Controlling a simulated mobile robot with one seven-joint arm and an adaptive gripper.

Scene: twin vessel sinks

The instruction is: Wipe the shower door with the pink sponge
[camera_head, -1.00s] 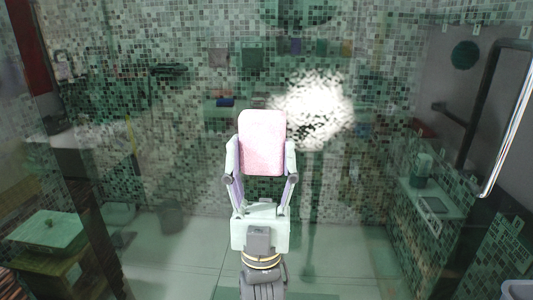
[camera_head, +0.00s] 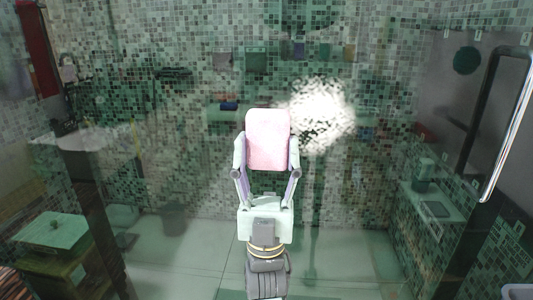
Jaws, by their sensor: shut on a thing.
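The pink sponge (camera_head: 268,139) is upright between the two fingers of my gripper (camera_head: 267,160), which is shut on it. The gripper is near the middle of the view, with the sponge's broad face toward the camera. The shower door (camera_head: 360,215) is a large clear glass pane in front of me, and the tiled shower shows through it. I cannot tell whether the sponge touches the glass. The door's metal handle (camera_head: 507,130) is at the right, apart from my gripper.
Through or reflected in the glass, a tiled wall (camera_head: 130,60) shows a bright light spot (camera_head: 322,114). A green-topped box (camera_head: 50,231) is at the lower left. A shelf with a dispenser (camera_head: 424,172) is at the right. No loose object shows close around the gripper.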

